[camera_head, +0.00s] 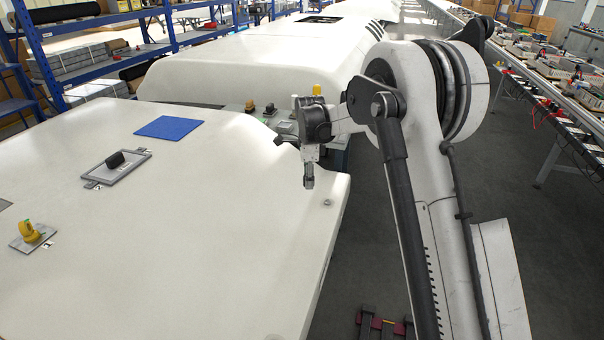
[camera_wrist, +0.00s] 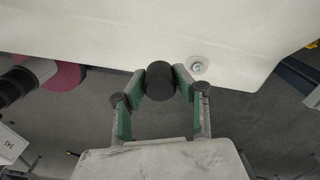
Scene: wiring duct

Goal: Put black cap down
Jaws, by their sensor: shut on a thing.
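A round black cap (camera_wrist: 160,80) sits between the fingertips of my gripper (camera_wrist: 160,86) in the wrist view. Both green-padded fingers press on its sides. In the head view my gripper (camera_head: 308,182) points down near the right edge of the white surface (camera_head: 215,240), and the cap is too small to make out clearly there. In the wrist view the surface's edge lies just beyond the cap, with grey floor under the fingers. How high the cap is above the surface I cannot tell.
A blue square (camera_head: 169,128) lies at the back of the white surface. A grey plate with a black knob (camera_head: 115,159) is at left, and a yellow part (camera_head: 29,231) stands on a small plate nearer. A round fitting (camera_wrist: 197,66) lies beside the cap. The middle surface is clear.

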